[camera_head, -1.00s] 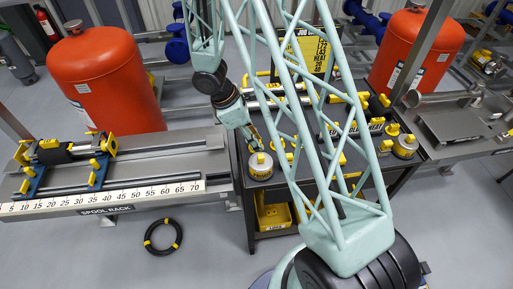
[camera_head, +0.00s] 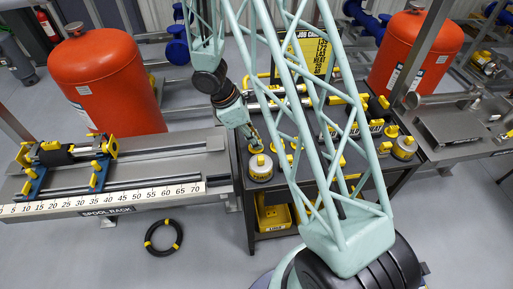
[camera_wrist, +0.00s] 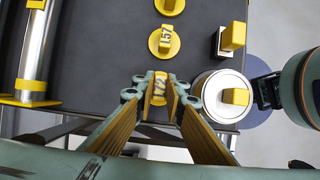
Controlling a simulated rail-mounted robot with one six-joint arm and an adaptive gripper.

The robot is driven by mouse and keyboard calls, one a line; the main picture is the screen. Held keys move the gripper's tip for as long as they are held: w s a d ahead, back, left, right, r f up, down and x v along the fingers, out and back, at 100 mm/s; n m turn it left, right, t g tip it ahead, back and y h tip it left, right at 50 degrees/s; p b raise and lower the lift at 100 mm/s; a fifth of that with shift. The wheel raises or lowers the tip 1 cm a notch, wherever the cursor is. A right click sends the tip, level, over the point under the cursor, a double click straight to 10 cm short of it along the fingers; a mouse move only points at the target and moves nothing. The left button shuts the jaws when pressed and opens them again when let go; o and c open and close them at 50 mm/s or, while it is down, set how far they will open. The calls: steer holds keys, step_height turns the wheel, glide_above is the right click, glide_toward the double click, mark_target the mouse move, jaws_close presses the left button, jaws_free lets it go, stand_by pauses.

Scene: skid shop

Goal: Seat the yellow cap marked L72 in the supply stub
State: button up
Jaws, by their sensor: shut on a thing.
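The yellow cap marked L72 (camera_wrist: 158,92) is between the fingertips of my gripper (camera_wrist: 160,86) in the wrist view. My gripper is shut on its raised tab, near the front edge of the dark cart top. Part of the cap is hidden by the fingers, and I cannot tell whether it is lifted clear. In the head view my gripper (camera_head: 256,143) is over the left front part of the cart, and the held cap is too small to make out. I cannot identify the supply stub in either view.
A yellow cap marked L57 (camera_wrist: 165,42) lies just beyond the held cap. A white round canister with a yellow tab (camera_wrist: 218,108) stands close right of my fingers. A silver, yellow-ended tube (camera_wrist: 37,60) lies left. The spool rack (camera_head: 215,160) is left of the cart.

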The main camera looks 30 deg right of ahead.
steer(key=shift+r+p, duration=2)
steer(key=shift+r, duration=0.95)
steer(key=w+d+r+m+g+y+b, duration=0.1)
steer(key=w+d+r+m, duration=0.1)
steer(key=d+r+m, duration=0.45)
steer(key=w+d+r+m+g+y, duration=0.1)
steer(key=d+r, duration=0.2)
steer(key=d, duration=0.6)
steer(key=w+d+r+m+g+y+b, duration=0.1)
steer(key=w+d+r+m, duration=0.15)
steer(key=d+r, duration=0.4)
steer(key=s+d+r+m+y, duration=0.1)
steer(key=s+d+r+m, duration=0.1)
steer(key=d+r, duration=0.3)
steer(key=s+d+r+m+y+b, duration=0.1)
steer(key=d+r+m, duration=0.4)
steer(key=r, duration=0.5)
steer(key=s+d+r+m+t+y, duration=0.1)
steer(key=s+d+r+m+y, duration=0.1)
steer(key=d+r, duration=0.4)
steer(key=shift+s+d+r+m, duration=0.35)
steer(key=shift+s+r+m, duration=0.55)
steer(key=shift+m, duration=0.2)
steer(key=shift+f, duration=0.1)
